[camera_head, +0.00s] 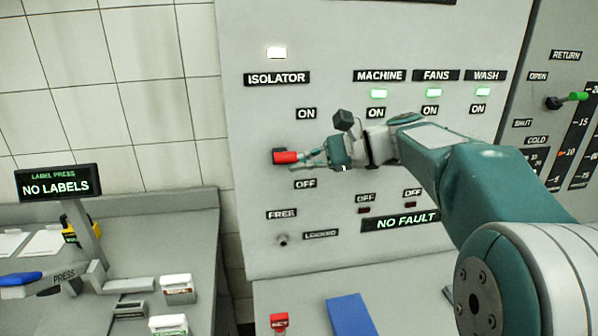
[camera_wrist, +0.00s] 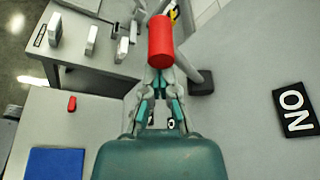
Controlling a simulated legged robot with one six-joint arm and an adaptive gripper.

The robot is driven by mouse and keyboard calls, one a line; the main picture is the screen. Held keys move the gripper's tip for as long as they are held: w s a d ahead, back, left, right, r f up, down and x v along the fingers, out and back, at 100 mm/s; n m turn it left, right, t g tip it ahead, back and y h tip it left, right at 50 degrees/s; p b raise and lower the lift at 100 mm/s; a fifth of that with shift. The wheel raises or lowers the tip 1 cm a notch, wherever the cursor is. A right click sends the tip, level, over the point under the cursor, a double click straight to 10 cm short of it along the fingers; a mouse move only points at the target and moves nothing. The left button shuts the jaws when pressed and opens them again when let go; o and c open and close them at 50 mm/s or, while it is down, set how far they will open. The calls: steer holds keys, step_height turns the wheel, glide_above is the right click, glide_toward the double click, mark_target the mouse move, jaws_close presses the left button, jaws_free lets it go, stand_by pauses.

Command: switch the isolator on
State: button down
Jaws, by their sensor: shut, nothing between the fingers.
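The isolator (camera_head: 277,79) is labelled on the grey panel, with a pale lit lamp (camera_head: 276,53) above the label. Its red lever handle (camera_head: 287,157) is at a height between the ON plate (camera_head: 306,113) and the OFF plate (camera_head: 305,184). In the wrist view the red handle (camera_wrist: 160,42) lies just beyond the fingertips, and the ON plate (camera_wrist: 296,110) is at the right. My gripper (camera_head: 318,159) is shut and empty, its fingertips close to the handle's right end. I cannot tell whether they touch it. The fingers also show in the wrist view (camera_wrist: 158,78).
Machine (camera_head: 379,76), fans and wash labels have green lamps. A NO FAULT display (camera_head: 401,221) is below. A small knob (camera_head: 282,240) sits between FREE and LOCKED. A blue block (camera_head: 350,316) and a red item (camera_head: 279,321) are on the ledge. The label press (camera_head: 65,276) stands left.

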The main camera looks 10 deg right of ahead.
steer(key=v, duration=1.2)
steer(key=shift+f, duration=0.2)
